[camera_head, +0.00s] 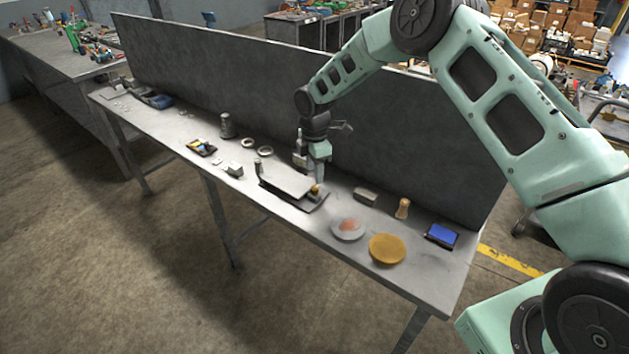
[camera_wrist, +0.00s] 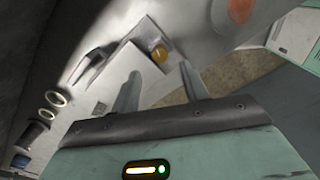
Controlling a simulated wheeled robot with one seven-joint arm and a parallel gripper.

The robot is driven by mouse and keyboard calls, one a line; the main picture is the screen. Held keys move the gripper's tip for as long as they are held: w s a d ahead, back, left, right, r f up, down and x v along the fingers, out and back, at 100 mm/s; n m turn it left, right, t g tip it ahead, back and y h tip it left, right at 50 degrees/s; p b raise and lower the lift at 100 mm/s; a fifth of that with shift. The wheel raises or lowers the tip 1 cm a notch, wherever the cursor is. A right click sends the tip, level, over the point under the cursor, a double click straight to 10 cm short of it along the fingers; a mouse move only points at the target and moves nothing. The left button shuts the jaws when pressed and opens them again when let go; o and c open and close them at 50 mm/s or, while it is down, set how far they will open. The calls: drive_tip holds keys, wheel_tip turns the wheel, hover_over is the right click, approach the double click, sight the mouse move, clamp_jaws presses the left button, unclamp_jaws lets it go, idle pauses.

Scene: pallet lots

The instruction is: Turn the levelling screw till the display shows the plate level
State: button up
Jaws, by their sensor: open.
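The levelling plate (camera_head: 287,180) is a flat grey plate on a dark base on the bench. The brass-coloured levelling screw (camera_head: 316,189) stands at its right end; its round head (camera_wrist: 159,52) shows in the wrist view. My gripper (camera_head: 319,180) points down just above the screw. In the wrist view its two fingers (camera_wrist: 160,72) are apart, with the screw head seen beyond the gap between their tips. No contact with it can be made out. A small device with a blue screen (camera_head: 441,234), possibly the display, lies at the bench's right end; its reading is too small to tell.
Right of the plate on the bench (camera_head: 318,226) are a grey disc with a reddish patch (camera_head: 348,229), a brass disc (camera_head: 387,249), a wooden peg (camera_head: 403,208) and a grey block (camera_head: 366,194). Rings (camera_head: 265,151) and a dark cylinder (camera_head: 227,125) stand left. A tall panel (camera_head: 240,82) runs behind.

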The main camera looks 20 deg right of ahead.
sight(315, 188)
wheel_tip(315, 188, down, 6)
drive_tip(key=shift+f+p, duration=0.1)
drive_tip(key=shift+p, duration=0.55)
drive_tip(key=shift+c, duration=0.4)
clamp_jaws()
